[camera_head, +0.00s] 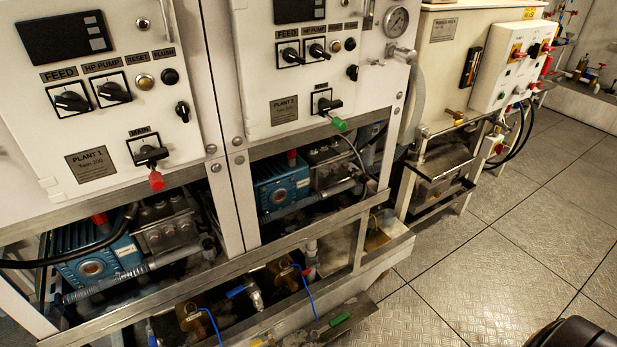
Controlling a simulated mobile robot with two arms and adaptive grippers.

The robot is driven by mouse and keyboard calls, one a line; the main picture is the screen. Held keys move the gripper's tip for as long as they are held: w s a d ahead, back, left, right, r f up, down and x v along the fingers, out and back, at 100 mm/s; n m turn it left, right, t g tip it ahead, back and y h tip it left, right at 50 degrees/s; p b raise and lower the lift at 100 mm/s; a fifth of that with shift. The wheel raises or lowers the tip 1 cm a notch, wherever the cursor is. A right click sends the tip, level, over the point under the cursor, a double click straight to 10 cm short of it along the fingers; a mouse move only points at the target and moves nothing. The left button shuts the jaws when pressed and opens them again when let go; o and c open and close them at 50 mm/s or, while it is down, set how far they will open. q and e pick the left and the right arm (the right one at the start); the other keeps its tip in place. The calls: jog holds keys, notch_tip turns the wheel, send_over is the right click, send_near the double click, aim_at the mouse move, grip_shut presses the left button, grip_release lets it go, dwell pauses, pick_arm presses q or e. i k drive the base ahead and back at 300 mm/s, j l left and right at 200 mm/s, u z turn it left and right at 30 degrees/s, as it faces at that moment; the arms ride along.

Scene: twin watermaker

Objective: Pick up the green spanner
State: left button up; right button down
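A small bright green piece (339,320) lies low at the front of the machine frame, at the bottom centre. It may be the green spanner, but it is too small and dark there to make out a spanner's shape. Another green piece (339,124) sticks out from the switch on the Plant 2 panel.
The Plant 1 panel (120,60) and Plant 2 panel (270,80) stand above open bays with blue pumps (97,262). A metal rail (225,268) crosses in front of them. A white cabinet (440,70) stands farther right. The tiled floor (480,240) is clear.

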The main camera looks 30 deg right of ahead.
aim_at(337, 321)
jog(key=z, duration=1.15)
jog(key=l+u, duration=0.2)
jog(key=u, duration=0.2)
